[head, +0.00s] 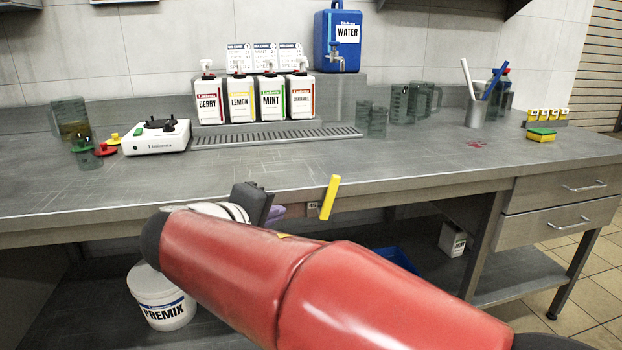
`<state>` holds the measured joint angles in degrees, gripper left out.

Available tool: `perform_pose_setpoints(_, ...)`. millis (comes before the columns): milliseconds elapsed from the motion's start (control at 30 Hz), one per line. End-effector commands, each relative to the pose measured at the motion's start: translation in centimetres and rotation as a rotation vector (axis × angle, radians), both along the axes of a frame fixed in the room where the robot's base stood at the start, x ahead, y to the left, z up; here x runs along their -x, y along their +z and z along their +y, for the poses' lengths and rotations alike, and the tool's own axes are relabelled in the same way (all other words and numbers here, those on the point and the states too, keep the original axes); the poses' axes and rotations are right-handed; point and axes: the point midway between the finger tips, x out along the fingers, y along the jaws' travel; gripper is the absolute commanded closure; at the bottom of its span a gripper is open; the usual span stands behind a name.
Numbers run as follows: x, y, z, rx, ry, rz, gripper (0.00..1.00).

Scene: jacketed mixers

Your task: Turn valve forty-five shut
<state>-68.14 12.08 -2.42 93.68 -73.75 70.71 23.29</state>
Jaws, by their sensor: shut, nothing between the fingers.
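A yellow lever handle (330,198) stands near upright, leaning slightly right at its top, at the bench's front edge. A small tag (313,207) beside it seems to carry the number 45, so this looks like valve forty-five. The valve body and pipe behind the handle are hidden or too small to make out. My gripper (253,203), dark grey, is shut and empty in front of the bench edge. It is left of the yellow handle and apart from it. My red arm hides what lies below the handle.
The bench top (430,160) is mostly clear at the front. Syrup bottles (271,98), a blue water dispenser (343,40) and a white mixer base (155,138) stand farther back. A purple item (277,213) sits between gripper and handle. A premix bucket (160,296) stands below.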

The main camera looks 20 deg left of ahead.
Motion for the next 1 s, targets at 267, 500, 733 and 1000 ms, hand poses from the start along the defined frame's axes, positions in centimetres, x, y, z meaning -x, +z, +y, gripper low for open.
perform_pose_setpoints(267, 0.2, 3.2, 0.4, 0.063, -0.053, -0.151, 1.00)
perform_pose_setpoints(500, -3.9, 2.4, -0.7, 0.064, -0.055, -0.148, 1.00)
perform_pose_setpoints(733, -8.6, 1.5, -1.7, 0.064, -0.054, -0.147, 1.00)
perform_pose_setpoints(1000, -10.4, 0.5, -4.4, 0.062, -0.051, -0.146, 1.00)
